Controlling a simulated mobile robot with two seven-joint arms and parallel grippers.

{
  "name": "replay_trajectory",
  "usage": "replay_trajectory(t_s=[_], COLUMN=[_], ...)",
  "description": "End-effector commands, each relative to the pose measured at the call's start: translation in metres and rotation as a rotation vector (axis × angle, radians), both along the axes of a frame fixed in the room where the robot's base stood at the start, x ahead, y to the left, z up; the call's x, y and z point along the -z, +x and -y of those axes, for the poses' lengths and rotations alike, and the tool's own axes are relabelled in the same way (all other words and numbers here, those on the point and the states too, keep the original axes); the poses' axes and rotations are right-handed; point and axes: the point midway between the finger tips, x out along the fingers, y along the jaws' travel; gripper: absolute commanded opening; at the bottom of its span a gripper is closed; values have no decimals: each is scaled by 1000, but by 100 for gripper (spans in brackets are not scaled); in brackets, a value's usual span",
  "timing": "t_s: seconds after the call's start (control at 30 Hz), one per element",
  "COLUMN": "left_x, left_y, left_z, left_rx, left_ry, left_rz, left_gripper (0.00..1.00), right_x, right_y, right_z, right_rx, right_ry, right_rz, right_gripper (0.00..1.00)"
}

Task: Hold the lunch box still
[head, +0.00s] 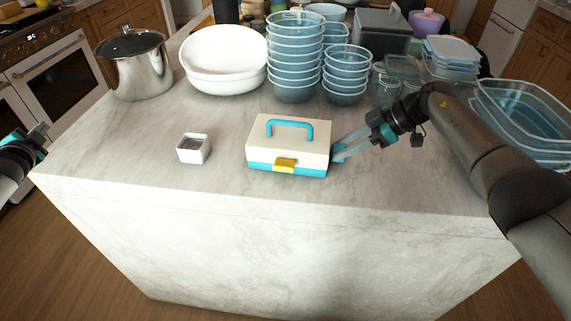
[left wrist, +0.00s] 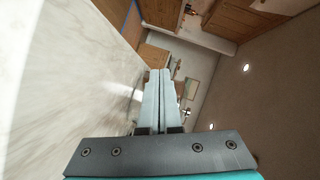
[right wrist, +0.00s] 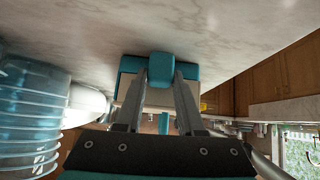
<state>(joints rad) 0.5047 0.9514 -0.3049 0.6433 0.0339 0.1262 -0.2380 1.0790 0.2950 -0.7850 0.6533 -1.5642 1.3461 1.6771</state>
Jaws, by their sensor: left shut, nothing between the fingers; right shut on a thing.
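The lunch box (head: 290,142) stands upright on the marble island top, with a cream lid, teal base, teal handle (head: 290,124) on top and yellow latch (head: 285,165) in front. My right gripper (head: 338,154) is at its right end. In the right wrist view the fingers (right wrist: 161,82) are shut on a teal tab (right wrist: 161,67) at the end of the lunch box (right wrist: 130,66). My left gripper (head: 43,130) is off the left side of the island, away from the box. In the left wrist view its fingers (left wrist: 160,75) are shut together and empty.
A small white square container (head: 194,149) stands left of the box. A steel pot (head: 136,62), white dishes (head: 224,60) and stacked clear bowls (head: 295,58) stand behind. More containers (head: 450,58) crowd the back right. The counter's front strip is clear.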

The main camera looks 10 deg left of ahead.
Motion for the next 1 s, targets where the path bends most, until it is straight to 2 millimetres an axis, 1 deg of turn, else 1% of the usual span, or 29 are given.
replay_trajectory(t_s=[0.03,0.07,0.1,0.17,0.2,0.27,0.3,0.37,0.4,0.43,0.47,0.5,0.57,0.6,0.67,0.7,0.8,0.9,1.0], left_x=[-9,-13,-20,-30,-37,-45,-51,-57,-61,-64,-66,-68,-70,-70,-70,-69,-64,-56,-50], left_y=[20,31,44,61,70,82,87,91,92,92,91,88,81,75,64,55,32,9,-9], left_z=[27,43,66,103,128,167,193,232,258,278,296,321,356,378,409,429,468,496,512], left_rx=[99,158,241,366,450,576,658,780,862,922,984,1064,1182,1261,1378,1455,1639,1799,1923], left_ry=[60,99,154,238,295,381,438,524,583,626,668,727,813,868,954,1009,1143,1253,1339], left_rz=[19,28,44,69,88,118,141,176,201,221,241,268,311,340,386,418,492,556,605], left_gripper=[0,0,0,0,0,0,0,0,0,0,0,0,0,0,0,0,0,0,0], right_x=[4,5,5,5,5,5,5,5,5,5,5,5,5,5,5,5,5,5,5], right_y=[-1,-1,-1,-1,-1,-1,-1,-1,-1,-1,-1,-1,-1,-1,-1,-1,-1,-2,-1], right_z=[1,1,1,1,1,1,1,1,1,1,1,1,1,1,1,1,1,1,1], right_rx=[-2,-2,-2,-2,-2,-2,-2,-2,-2,-2,-2,-2,-2,-2,-2,-2,-2,-2,-2], right_ry=[-8,-8,-8,-8,-8,-8,-8,-8,-8,-8,-8,-9,-9,-9,-9,-9,-9,-9,-9], right_rz=[-2,-3,-3,-3,-3,-3,-3,-3,-3,-3,-3,-3,-3,-3,-3,-3,-3,-3,-3], right_gripper=[0,0,0,0,0,0,0,0,0,0,0,0,0,0,0,0,0,0,0])
